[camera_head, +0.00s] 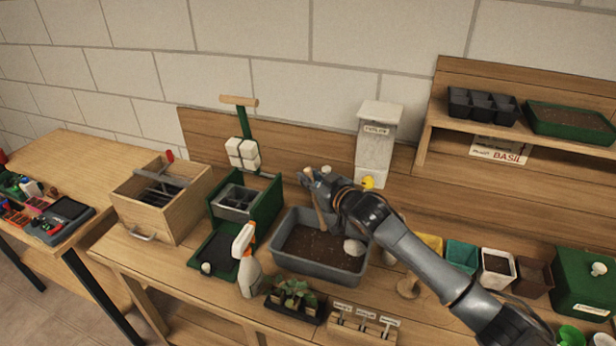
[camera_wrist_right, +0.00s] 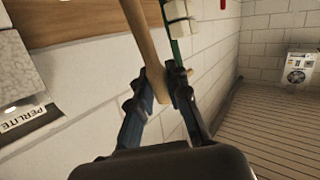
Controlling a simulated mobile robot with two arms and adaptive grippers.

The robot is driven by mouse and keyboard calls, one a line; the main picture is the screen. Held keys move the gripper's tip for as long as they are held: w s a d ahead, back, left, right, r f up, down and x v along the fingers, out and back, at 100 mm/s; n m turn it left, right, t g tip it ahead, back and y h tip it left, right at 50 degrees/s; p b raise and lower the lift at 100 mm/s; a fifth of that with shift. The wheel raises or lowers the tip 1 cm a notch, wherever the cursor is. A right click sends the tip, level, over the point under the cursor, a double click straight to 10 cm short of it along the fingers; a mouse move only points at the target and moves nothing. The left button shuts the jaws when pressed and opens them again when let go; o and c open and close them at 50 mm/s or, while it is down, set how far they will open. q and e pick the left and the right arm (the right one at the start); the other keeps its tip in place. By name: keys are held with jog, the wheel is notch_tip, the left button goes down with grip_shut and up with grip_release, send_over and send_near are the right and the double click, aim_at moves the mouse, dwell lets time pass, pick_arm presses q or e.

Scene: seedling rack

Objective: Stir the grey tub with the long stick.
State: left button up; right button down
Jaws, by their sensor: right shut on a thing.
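The grey tub (camera_head: 338,273) stands on the bench, with dark soil in it and a pale rounded lump at its right side. My right gripper (camera_head: 316,180) is above the tub's back part, its arm coming in from the lower right. It is shut on the long stick (camera_head: 321,217), a light wooden rod. The stick hangs down from the fingers toward the soil; I cannot tell whether its tip touches. In the right wrist view the stick (camera_wrist_right: 146,50) passes between the fingers (camera_wrist_right: 160,98). My left gripper is not in view.
A white spray bottle (camera_head: 247,262) stands close to the tub's left front. A seedling tray (camera_head: 293,300) and a labelled wooden block (camera_head: 360,328) are in front. The perlite dispenser (camera_head: 375,145) stands behind. Coloured pots (camera_head: 462,256) are to the right.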

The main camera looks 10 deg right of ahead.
pick_arm(q)
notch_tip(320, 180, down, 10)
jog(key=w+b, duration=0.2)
jog(key=b, duration=0.7)
pick_arm(e)
notch_tip(320, 180, down, 14)
jog(key=shift+w+a+f, duration=0.15)
jog(key=shift+w+a, duration=0.05)
jog(key=shift+w, duration=0.25)
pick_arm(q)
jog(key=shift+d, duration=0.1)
pick_arm(e)
jog(key=shift+a, duration=0.15)
